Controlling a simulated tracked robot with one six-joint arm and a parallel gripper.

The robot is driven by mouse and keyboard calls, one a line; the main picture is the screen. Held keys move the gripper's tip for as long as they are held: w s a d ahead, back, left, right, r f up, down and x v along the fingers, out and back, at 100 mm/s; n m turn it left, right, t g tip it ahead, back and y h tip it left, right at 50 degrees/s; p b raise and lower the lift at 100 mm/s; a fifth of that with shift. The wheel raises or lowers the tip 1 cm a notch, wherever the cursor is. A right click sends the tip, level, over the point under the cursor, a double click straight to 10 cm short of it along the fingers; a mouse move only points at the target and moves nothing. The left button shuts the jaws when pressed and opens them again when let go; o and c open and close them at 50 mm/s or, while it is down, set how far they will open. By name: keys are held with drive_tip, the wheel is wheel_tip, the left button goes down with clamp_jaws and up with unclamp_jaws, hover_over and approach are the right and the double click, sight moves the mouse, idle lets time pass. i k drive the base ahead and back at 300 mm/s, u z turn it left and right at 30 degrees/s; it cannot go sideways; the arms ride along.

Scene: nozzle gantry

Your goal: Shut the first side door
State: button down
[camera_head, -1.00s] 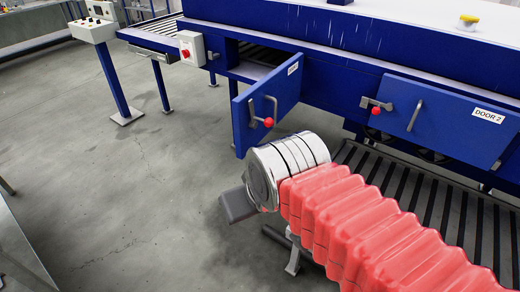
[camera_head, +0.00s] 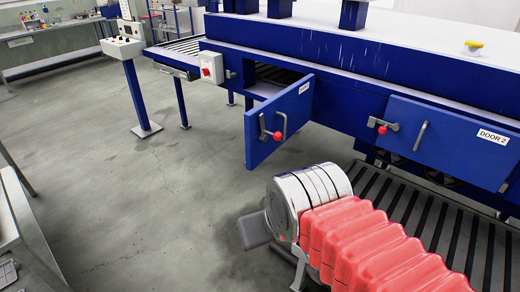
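The first side door (camera_head: 290,110) is a blue panel standing open on the blue machine. It swings out from its right edge towards me, with a dark opening (camera_head: 268,80) behind it. It carries a grey handle (camera_head: 282,125), a latch with a red knob (camera_head: 277,136) and a small white label whose text I cannot read. My arm, in a red ribbed sleeve with a silver wrist, reaches in from the lower right. A dark grey part of my gripper (camera_head: 254,231) shows left of the wrist, below the door and apart from it in the picture. Its fingers are not clear.
A blue door marked DOOR 2 (camera_head: 445,135) is shut at the right. A white switch box with a red button (camera_head: 211,66) and a control post (camera_head: 133,85) stand left. The grey floor (camera_head: 150,200) at left is clear.

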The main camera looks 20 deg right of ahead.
sight(286, 112)
drive_tip(key=u, duration=0.3)
drive_tip(key=i, duration=1)
drive_tip(key=z, duration=0.05)
